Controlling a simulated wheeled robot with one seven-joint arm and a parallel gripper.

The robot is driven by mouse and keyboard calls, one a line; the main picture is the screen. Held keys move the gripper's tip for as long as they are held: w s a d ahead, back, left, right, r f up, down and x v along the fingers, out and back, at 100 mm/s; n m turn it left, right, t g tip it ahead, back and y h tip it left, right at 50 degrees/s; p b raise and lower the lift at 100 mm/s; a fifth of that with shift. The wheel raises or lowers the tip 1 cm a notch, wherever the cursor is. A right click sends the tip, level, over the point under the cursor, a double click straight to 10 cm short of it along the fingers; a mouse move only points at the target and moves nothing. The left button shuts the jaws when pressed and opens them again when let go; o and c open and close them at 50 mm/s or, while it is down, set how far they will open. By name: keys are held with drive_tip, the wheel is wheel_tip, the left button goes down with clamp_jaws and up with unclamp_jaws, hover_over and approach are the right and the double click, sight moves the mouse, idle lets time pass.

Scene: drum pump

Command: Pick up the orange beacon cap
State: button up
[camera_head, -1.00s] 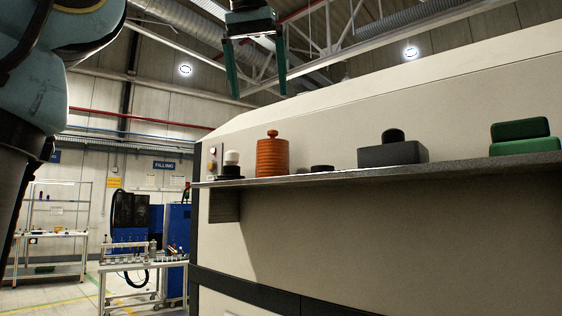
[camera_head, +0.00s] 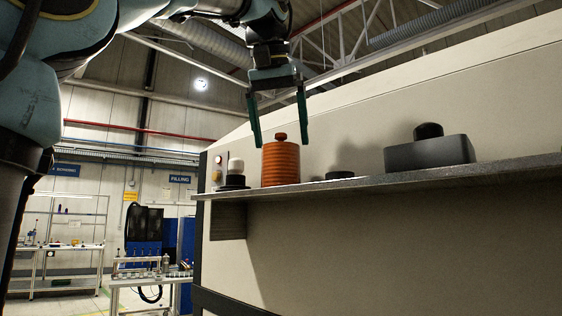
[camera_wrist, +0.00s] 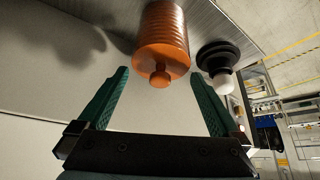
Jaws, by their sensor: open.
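The orange beacon cap (camera_head: 281,162) is a ribbed cylinder with a small knob on top. It stands upright on a grey shelf (camera_head: 330,187) along a beige machine. My gripper (camera_head: 280,142) is open, fingers pointing down, just above the cap; in the head view its fingertips hang on either side of the knob. In the wrist view the cap (camera_wrist: 162,40) lies beyond the fingertips, its knob facing the gap between the open fingers (camera_wrist: 163,100). The fingers do not appear to touch it. The cap's far side is hidden.
Close left of the cap is a black-based piece with a white top (camera_head: 235,170), also near the right finger in the wrist view (camera_wrist: 221,66). A low black disc (camera_head: 339,175) and a dark grey block with a black knob (camera_head: 428,150) stand to the right. The beige wall rises behind.

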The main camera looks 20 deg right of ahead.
drive_tip(key=shift+x, duration=1.95)
drive_tip(key=shift+c, duration=0.4)
drive_tip(key=c, duration=0.9)
